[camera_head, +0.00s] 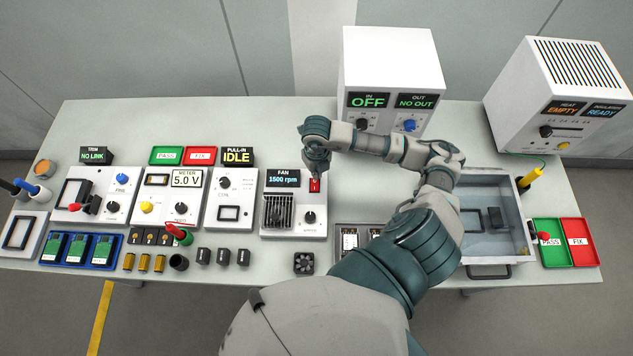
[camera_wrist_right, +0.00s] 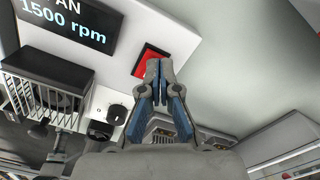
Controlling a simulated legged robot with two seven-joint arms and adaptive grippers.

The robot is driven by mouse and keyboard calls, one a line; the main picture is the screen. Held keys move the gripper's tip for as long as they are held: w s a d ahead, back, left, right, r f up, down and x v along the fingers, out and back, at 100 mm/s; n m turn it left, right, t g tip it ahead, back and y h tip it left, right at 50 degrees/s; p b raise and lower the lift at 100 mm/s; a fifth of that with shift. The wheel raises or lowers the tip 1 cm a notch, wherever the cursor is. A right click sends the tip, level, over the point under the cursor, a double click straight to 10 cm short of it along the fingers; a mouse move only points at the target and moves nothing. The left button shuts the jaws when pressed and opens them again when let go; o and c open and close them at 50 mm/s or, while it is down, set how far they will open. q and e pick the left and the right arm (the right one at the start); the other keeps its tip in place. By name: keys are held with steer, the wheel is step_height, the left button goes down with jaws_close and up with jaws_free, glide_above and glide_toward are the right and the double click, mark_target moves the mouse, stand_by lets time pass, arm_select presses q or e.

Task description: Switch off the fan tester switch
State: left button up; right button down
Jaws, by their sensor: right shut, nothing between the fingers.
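The fan tester (camera_head: 297,228) is a white box with a display reading "FAN 1500 rpm", a black fan cage and a black knob (camera_head: 309,217). Its red switch (camera_head: 314,186) sits at the upper right of the box. My right gripper (camera_head: 316,170) is shut and empty, with its tips at the switch. In the right wrist view the closed fingertips (camera_wrist_right: 158,72) overlap the lower part of the red switch (camera_wrist_right: 150,60); I cannot tell whether they touch it. The display (camera_wrist_right: 65,25) also shows there. My left gripper is not in view.
A white box with "OFF" and "NO OUT" displays (camera_head: 388,75) stands behind my right arm. A grey drawer-like bin (camera_head: 484,177) is to the right. Other testers, such as the "IDLE" one (camera_head: 234,186), line the left. A small loose fan (camera_head: 304,263) lies in front.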

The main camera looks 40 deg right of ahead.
steer(key=shift+a+r, duration=0.1)
steer(key=shift+a, duration=0.55)
steer(key=shift+d+f+b, duration=0.35)
steer(key=shift+d+f, duration=0.05)
steer(key=shift+f, duration=0.15)
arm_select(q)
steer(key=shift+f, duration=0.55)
arm_select(e)
steer(key=shift+a, duration=0.1)
arm_select(q)
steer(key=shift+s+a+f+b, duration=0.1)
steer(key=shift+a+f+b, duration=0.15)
steer(key=shift+b, duration=0.1)
arm_select(e)
steer(key=shift+a+f, duration=0.2)
